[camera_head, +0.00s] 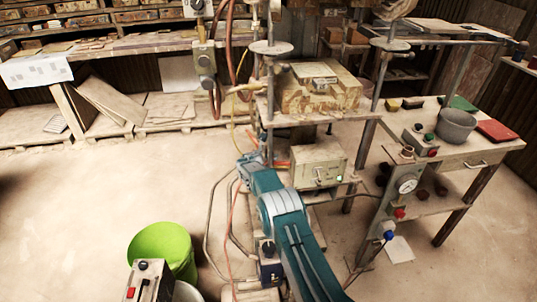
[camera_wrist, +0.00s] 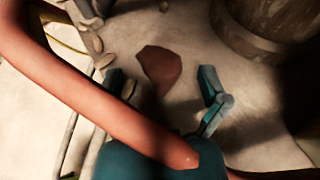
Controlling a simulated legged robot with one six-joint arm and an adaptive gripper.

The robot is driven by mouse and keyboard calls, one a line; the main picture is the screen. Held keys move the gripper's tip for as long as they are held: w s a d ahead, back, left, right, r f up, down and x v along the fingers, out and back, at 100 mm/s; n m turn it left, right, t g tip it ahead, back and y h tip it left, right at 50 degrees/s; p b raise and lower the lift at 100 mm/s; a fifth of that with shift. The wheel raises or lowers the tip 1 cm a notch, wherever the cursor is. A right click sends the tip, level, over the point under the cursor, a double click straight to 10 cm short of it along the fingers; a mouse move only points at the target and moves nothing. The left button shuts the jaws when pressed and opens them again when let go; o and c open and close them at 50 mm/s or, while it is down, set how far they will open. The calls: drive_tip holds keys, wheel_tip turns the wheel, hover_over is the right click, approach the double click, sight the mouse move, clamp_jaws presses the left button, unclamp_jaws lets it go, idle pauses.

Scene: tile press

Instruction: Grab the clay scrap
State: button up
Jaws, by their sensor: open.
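The clay scrap (camera_wrist: 160,68) is a reddish-brown, irregular flat piece lying on a pale, dusty surface in the wrist view. My gripper (camera_wrist: 162,84) is open, with one teal finger to the left of the scrap and one to the right. The scrap shows in the gap between them, and neither finger visibly touches it. How high the fingers are above the surface is hard to tell. In the head view my teal arm reaches in toward the press, and I cannot make out the scrap there.
A red-brown hose (camera_wrist: 70,75) crosses close to the wrist camera. A dark round post or drum (camera_wrist: 248,42) stands at upper right. In the head view, the press (camera_head: 316,92) stands mid-picture, a side table (camera_head: 470,147) right, and a green bucket (camera_head: 163,240) lower left.

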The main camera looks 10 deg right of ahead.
drive_tip(key=shift+c, duration=0.3)
drive_tip(key=c, duration=1.2)
